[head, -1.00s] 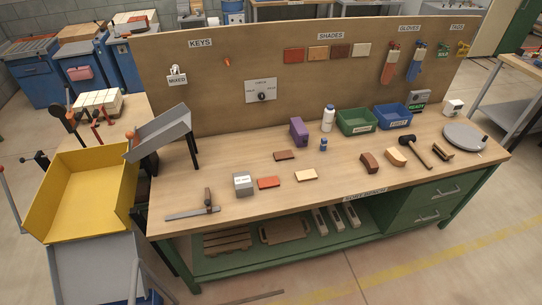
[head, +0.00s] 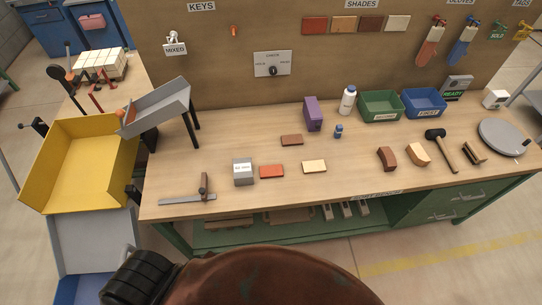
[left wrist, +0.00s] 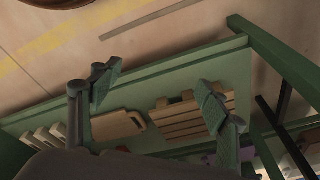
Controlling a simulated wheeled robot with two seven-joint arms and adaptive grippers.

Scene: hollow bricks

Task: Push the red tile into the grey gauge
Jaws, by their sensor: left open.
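The red tile (head: 271,171) lies flat on the workbench (head: 240,199). Just to its left stands a small grey block with a light labelled top (head: 243,172), which looks like the grey gauge; a narrow gap seems to part them. Whether the block has an opening facing the tile is too small to tell. My left gripper (left wrist: 160,96) shows in the left wrist view, fingers spread apart with nothing between them. That view faces the bench's lower shelf and the floor; the tile is not in it. My right gripper is not in view.
A cream tile (head: 314,166) lies right of the red tile, a brown tile (head: 291,140) behind. A flat metal bar with an upright (head: 204,186) lies at front left. A sloped grey chute (head: 160,108) and yellow tray (head: 85,165) stand left. The front edge by the red tile is clear.

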